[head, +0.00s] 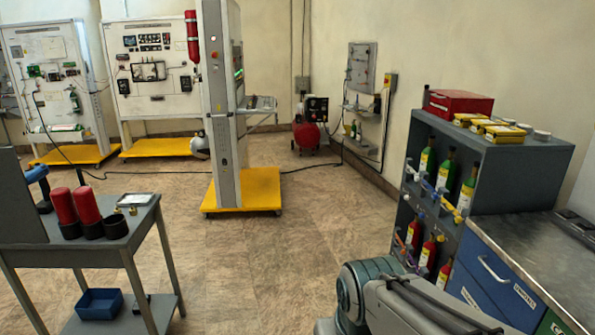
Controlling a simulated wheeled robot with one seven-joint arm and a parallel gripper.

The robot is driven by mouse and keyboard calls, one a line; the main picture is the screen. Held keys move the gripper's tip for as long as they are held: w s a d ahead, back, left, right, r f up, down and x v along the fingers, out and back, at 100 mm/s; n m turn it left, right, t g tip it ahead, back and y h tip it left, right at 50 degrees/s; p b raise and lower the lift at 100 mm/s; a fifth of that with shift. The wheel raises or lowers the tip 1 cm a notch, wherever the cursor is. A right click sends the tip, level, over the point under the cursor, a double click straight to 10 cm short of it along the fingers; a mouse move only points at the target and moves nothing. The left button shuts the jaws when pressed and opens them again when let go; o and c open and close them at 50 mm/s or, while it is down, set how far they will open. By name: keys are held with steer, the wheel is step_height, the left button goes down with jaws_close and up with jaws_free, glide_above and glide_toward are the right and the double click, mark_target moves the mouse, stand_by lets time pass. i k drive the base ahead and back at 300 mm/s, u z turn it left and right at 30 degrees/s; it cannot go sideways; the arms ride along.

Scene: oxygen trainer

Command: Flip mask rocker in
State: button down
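No mask rocker can be made out in the head view. A tall trainer panel (222,110) stands nearly edge-on on a yellow wheeled base, with its front face largely turned away. My gripper is out of view; only part of my arm shows at the bottom right.
A grey table (85,247) with red cylinders (87,205) stands at left. A grey bottle rack (515,165) and blue cabinet (495,275) stand at right. A red compressor (306,134) is by the back wall. The tiled floor between is mostly clear; a cable crosses it.

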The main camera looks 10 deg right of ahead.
mark_target(568, 214)
steer(key=z, duration=0.25)
steer(key=i, duration=1.5)
steer(key=z, duration=1.7)
steer(key=i, duration=1)
steer(key=z, duration=0.9)
